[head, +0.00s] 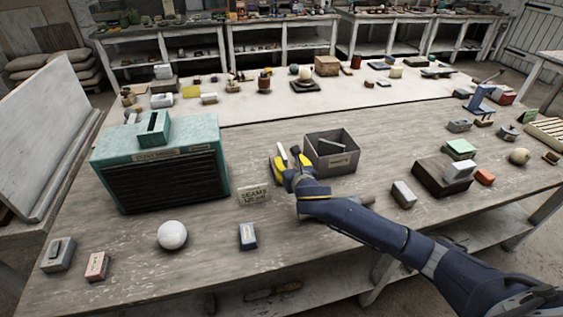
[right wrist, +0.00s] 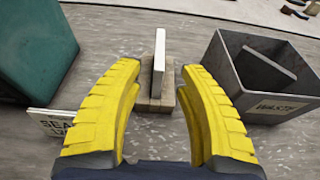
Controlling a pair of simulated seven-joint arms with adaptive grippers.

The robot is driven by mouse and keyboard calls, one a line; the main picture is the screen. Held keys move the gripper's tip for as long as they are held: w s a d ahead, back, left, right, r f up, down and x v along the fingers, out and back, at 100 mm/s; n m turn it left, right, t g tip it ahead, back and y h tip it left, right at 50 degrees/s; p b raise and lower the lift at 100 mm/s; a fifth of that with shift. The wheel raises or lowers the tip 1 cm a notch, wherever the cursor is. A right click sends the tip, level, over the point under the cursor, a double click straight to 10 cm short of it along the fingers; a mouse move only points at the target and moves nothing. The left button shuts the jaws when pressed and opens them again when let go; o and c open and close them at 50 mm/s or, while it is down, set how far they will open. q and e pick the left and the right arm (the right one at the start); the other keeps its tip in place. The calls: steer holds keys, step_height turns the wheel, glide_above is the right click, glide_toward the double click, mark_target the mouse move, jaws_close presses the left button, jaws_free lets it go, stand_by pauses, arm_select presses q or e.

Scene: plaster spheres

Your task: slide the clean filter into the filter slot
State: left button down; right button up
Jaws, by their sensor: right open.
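A thin pale panel, which looks like the clean filter (right wrist: 159,52), stands upright in a small wooden block (right wrist: 155,103) in the right wrist view. My right gripper (right wrist: 161,72) is open, its yellow fingers on either side of the panel with gaps between. In the head view this gripper (head: 291,158) is left of the grey bin and largely hides the panel. The teal housing (head: 209,131) stands to the left, with a dark filter slot (head: 153,122) in its raised top part. My left gripper is not in view.
A grey bin (head: 345,165) marked waste, with a dark flat piece (right wrist: 268,62) inside, is close on the gripper's right. A small lettered sign (head: 254,195) stands between housing and gripper. A white sphere (head: 172,235) and small boxes lie in front.

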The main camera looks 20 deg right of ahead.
mark_target(280, 150)
steer(key=shift+x, duration=5.8)
steer(key=shift+o, duration=0.2)
steer(key=shift+a+r, duration=0.1)
steer(key=shift+a, duration=0.05)
jaws_close()
